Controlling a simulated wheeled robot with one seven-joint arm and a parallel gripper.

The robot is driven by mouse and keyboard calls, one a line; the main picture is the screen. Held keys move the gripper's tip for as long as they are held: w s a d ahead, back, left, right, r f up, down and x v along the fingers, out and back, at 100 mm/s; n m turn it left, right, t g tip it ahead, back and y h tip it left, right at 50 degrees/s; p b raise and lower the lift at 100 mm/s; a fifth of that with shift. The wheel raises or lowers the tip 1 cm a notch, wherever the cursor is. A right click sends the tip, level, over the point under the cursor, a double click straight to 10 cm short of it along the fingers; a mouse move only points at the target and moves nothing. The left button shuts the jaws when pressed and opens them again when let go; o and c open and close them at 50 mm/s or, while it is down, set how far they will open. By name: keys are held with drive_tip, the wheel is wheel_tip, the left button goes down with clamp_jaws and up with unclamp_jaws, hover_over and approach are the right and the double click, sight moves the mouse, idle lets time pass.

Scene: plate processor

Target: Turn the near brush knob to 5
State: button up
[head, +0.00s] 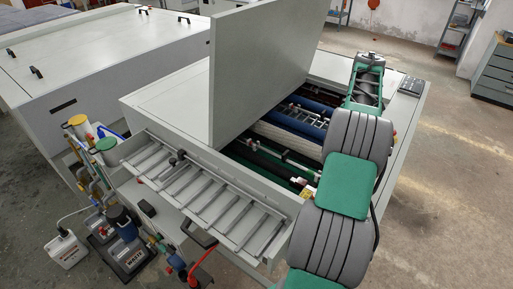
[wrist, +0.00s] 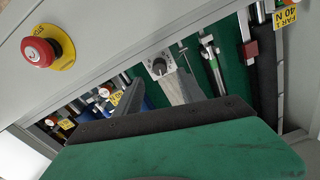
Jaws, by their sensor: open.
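A small grey dial knob (wrist: 159,66) on a pale square plate with marks around it shows at the upper middle of the wrist view. The marks are too small to read, and I cannot tell its setting. My gripper (wrist: 150,88) is open, its two grey fingers reaching up from behind the dark and green wrist edge. The fingertips are close to the knob, the right one just below it. I cannot tell whether they touch it. In the head view my arm covers the gripper and the knob is not clearly seen.
A red emergency-stop button (wrist: 39,52) on a yellow ring is on the grey panel. The raised grey lid (head: 262,70) stands beside the open machine bay. A slatted tray (head: 205,190) is at its front.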

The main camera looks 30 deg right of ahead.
wheel_tip(320, 180, up, 2)
drive_tip(key=shift+d+r, duration=0.1)
drive_tip(key=w+a+r+t, duration=0.1)
drive_tip(key=w+a+r, duration=0.15)
drive_tip(key=a, duration=0.55)
drive_tip(key=w+a+r, duration=0.2)
drive_tip(key=w+a, duration=0.1)
drive_tip(key=a, duration=0.5)
drive_tip(key=s+a+m+t+h+b, duration=0.1)
drive_tip(key=s+a, duration=0.1)
drive_tip(key=a, duration=1.5)
drive_tip(key=shift+a+r+t, duration=0.2)
drive_tip(key=shift+t, duration=0.1)
